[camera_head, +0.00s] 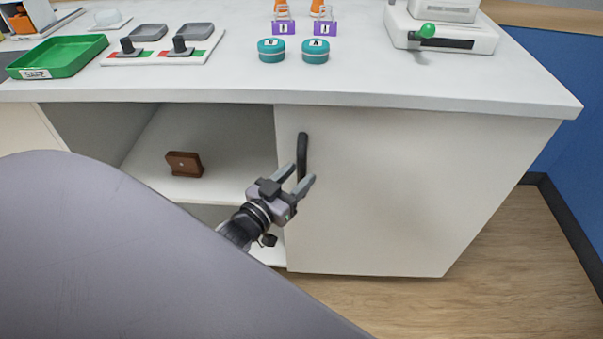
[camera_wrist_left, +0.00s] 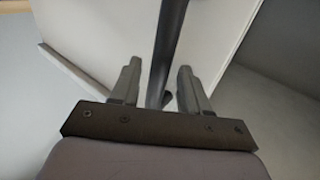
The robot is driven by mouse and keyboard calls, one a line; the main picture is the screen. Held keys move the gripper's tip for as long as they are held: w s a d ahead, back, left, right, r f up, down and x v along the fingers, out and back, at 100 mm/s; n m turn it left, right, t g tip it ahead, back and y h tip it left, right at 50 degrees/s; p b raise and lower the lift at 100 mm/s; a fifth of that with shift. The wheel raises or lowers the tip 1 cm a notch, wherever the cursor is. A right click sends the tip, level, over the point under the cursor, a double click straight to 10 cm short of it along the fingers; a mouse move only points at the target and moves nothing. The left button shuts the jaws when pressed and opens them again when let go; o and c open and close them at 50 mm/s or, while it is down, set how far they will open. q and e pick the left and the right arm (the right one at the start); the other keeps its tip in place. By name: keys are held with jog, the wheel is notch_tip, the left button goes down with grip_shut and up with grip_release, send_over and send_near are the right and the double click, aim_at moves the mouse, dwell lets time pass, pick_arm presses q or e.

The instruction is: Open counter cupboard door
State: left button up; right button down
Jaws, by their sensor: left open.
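The white cupboard door (camera_head: 400,190) is shut under the right part of the counter. Its black vertical handle (camera_head: 302,154) is near the door's left edge. My left gripper (camera_head: 302,177) is open at the lower part of the handle. In the left wrist view the handle (camera_wrist_left: 168,50) runs between the two open fingers of the gripper (camera_wrist_left: 158,82), with a gap visible on each side. I cannot tell whether a finger touches it. My right gripper is not in view.
An open compartment left of the door holds a brown block (camera_head: 184,164) on a shelf (camera_head: 220,185). The countertop (camera_head: 400,88) carries a green tray (camera_head: 62,57), two teal round containers and a white device (camera_head: 440,35). Wooden floor (camera_head: 500,250) is clear at right.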

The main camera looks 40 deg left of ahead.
pick_arm(q)
jog(key=shift+w, duration=1.05)
grip_shut()
jog(key=shift+s+d, duration=0.1)
jog(key=shift+s, duration=0.05)
